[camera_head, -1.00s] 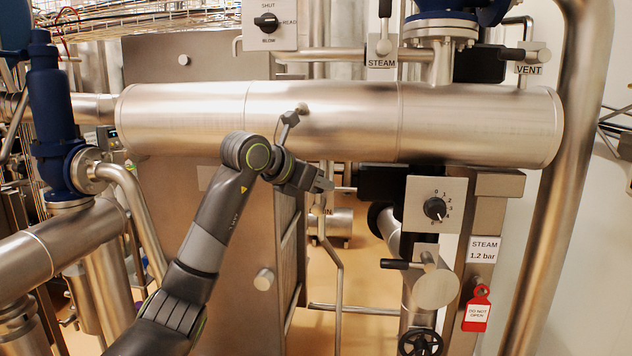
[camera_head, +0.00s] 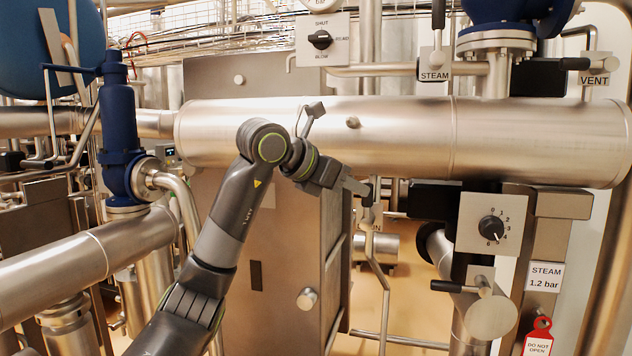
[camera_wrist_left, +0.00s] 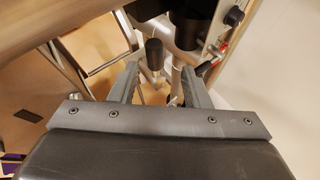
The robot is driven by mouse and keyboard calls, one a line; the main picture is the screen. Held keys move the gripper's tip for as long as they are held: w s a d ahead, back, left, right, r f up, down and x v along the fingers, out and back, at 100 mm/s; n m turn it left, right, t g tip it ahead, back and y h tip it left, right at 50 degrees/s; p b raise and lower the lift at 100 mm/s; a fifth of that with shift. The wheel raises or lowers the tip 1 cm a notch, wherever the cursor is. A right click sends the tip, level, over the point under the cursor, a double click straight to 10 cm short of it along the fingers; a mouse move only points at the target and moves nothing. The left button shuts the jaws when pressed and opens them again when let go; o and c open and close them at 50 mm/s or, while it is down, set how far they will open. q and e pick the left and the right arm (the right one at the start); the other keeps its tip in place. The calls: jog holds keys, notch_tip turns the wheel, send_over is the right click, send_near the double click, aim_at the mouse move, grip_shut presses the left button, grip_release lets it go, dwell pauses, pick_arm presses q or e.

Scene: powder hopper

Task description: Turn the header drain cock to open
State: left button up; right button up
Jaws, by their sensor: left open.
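The header is the large horizontal steel pipe (camera_head: 400,140) across the head view. Below its middle a black handle (camera_head: 375,187) shows beside my left gripper, above a partly hidden label (camera_head: 374,216) ending in "IN". I take this to be the drain cock. My left gripper (camera_head: 362,187) is open under the header, its jaws pointing right. In the left wrist view a black handle (camera_wrist_left: 154,52) on a metal stem stands between and beyond the open fingers (camera_wrist_left: 160,82). No contact is visible. My right gripper is not in view.
Right of the gripper are a numbered dial (camera_head: 491,229), a black-levered valve (camera_head: 480,288), a steam pressure sign (camera_head: 545,277) and a red "do not open" tag (camera_head: 538,337). A steel cabinet (camera_head: 265,230) stands behind my arm. A thin pipe (camera_head: 383,290) runs below.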

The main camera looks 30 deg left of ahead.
pick_arm(q)
jog(key=b+v, duration=0.2)
jog(key=v, duration=0.7)
jog(key=shift+s, duration=0.25)
jog(key=shift+w, duration=0.1)
